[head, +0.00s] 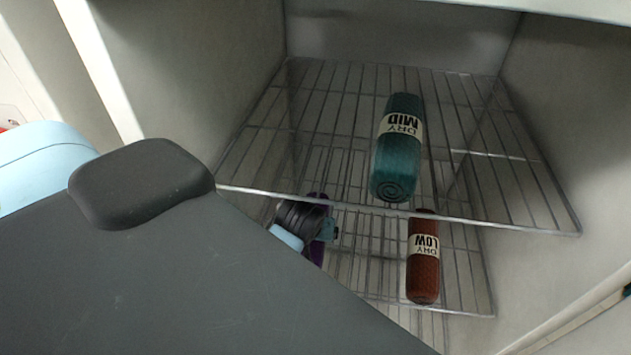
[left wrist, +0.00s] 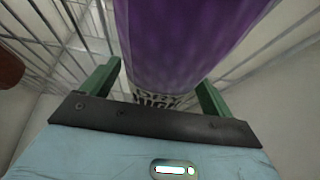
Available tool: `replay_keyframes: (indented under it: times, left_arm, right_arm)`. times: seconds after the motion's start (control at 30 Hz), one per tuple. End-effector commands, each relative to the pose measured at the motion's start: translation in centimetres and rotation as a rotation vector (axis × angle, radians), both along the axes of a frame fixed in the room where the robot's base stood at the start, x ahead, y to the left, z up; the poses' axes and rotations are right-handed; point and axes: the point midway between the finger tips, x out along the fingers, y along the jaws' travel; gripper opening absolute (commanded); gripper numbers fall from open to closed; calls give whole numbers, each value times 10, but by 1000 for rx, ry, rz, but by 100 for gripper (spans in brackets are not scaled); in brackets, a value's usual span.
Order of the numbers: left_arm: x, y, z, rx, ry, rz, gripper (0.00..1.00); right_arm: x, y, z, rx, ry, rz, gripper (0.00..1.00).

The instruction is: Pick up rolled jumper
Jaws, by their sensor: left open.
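A purple rolled jumper (head: 317,252) is on the lower wire shelf, partly hidden behind my left gripper (head: 328,230) in the head view. In the left wrist view the purple roll (left wrist: 185,40) fills the top middle, and its white label reads DRY, with a partly covered word below. The green fingers of my left gripper (left wrist: 155,92) are open, one on each side of the roll. Whether they touch it, I cannot tell. My right gripper is not in view.
A teal roll labelled DRY MID (head: 397,160) lies on the upper wire shelf (head: 480,205), above and right of my left gripper. A red-brown roll labelled DRY LOW (head: 423,275) is on the lower shelf (head: 465,290). Pale cabinet walls (head: 570,130) enclose the shelves.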

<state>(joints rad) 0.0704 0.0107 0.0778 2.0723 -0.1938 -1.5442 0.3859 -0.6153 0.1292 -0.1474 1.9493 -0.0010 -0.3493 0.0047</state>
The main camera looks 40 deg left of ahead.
Motion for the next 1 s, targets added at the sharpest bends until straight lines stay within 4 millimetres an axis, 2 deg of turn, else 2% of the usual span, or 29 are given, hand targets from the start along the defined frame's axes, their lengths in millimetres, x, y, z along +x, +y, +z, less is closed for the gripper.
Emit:
replay_keyframes:
  times: [0.1,0.4,0.87,1.0]
  left_arm:
    - [-4,-1,-7,0,2,0,87]
    - [-5,-2,-9,0,0,1,87]
    - [-5,-1,-8,0,0,2,26]
    - [-4,-1,-7,1,-3,2,26]
  right_arm:
    - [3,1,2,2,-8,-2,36]
    - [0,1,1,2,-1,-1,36]
    - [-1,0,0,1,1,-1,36]
    - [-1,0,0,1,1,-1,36]
